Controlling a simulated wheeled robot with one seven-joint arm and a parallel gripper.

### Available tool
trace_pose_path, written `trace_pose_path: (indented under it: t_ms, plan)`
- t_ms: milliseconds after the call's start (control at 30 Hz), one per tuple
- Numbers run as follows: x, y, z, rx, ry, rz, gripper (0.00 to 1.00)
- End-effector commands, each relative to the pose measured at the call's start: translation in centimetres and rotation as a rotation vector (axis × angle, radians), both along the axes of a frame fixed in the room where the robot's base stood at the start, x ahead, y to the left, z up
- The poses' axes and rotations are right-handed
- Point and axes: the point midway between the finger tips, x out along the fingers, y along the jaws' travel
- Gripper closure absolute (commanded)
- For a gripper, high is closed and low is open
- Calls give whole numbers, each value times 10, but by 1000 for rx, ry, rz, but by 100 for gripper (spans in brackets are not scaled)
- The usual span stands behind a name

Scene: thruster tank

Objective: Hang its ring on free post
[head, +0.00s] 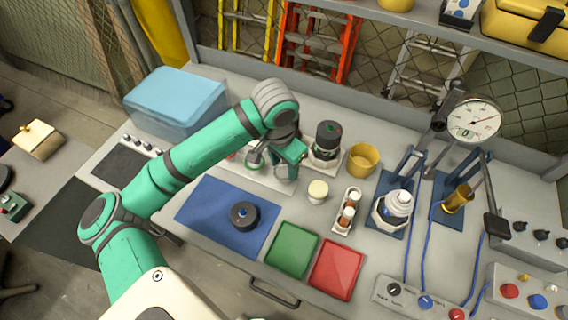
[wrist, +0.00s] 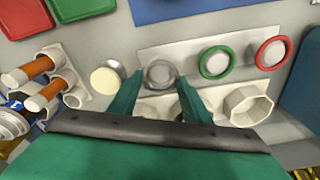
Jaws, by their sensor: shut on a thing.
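A pale plate (wrist: 185,50) with a row of round posts lies below my gripper in the wrist view. A green ring (wrist: 215,62) and a red ring (wrist: 271,53) sit around two of them. A grey round piece (wrist: 160,73) shows at the row's left end, between the fingers of my gripper (wrist: 158,88). I cannot tell whether it is a held ring, the bare post, or both in line. In the head view my gripper (head: 287,172) is over the plate's right end, beside the green ring (head: 254,163). Its fingers hide the held thing there.
A dark jar (head: 328,140) in a holder stands behind right of my gripper, with a yellow cup (head: 362,160) beyond. A cream-topped jar (head: 317,191) is close at right. A blue mat (head: 205,214) with a black disc (head: 244,215) lies in front.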

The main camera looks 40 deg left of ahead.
Motion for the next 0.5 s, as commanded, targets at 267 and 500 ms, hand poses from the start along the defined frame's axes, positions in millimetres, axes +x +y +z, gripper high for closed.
trace_pose_path:
  t_ms: [267,500]
  plan:
    - [-1,0,-8,-1,0,1,77]
    - [-1,0,-12,0,1,0,77]
